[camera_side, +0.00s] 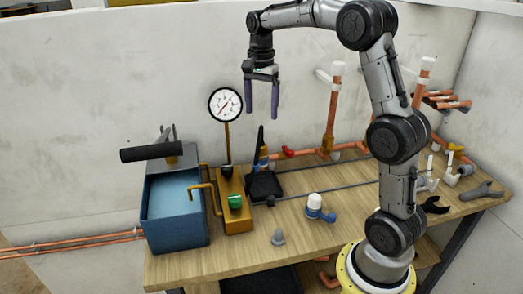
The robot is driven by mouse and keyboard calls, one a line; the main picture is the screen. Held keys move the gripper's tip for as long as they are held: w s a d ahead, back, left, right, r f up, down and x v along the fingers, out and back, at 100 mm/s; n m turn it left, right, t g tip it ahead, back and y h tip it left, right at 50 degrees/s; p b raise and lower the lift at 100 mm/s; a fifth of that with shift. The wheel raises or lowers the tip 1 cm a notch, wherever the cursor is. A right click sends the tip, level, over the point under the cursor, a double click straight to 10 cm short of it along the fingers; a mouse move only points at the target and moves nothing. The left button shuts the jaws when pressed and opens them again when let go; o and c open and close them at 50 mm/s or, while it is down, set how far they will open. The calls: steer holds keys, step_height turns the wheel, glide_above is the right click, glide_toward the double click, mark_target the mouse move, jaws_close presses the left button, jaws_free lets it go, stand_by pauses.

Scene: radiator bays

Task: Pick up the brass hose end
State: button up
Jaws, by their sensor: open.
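My gripper (262,114) hangs above the bench, near the wall, with its two purple fingers pointing down. The fingers are apart with nothing between them. A brass-coloured block (234,213) with a green knob (235,202) carries a round pressure gauge (225,105) on a stem. The gauge is left of my gripper. A bent brass-coloured tube (204,187) sits between this block and a blue water tank (178,222). I cannot tell for certain which part is the brass hose end.
A black lever handle (151,152) juts over the tank. Upright copper pipes (333,108) stand behind the bench (340,237). Wrenches (482,191) lie right. The front middle has free room.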

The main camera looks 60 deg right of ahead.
mark_target(261, 144)
step_height(261, 144, down, 8)
steer(key=shift+d+f, duration=0.1)
steer(key=shift+f, duration=2.5)
steer(key=c, duration=1.1)
steer(key=shift+c, duration=0.2)
steer(key=shift+w+r, duration=0.1)
steer(key=shift+r, duration=0.1)
steer(key=shift+r, duration=0.6)
steer(key=s+a+r, duration=0.2)
steer(key=s+r, duration=0.4)
steer(key=r, duration=0.2)
steer(key=s+a+r, duration=0.3)
steer(key=s+r, duration=0.4)
steer(key=r, duration=0.1)
steer(key=shift+a+r, duration=0.25)
steer(key=shift+a, duration=0.05)
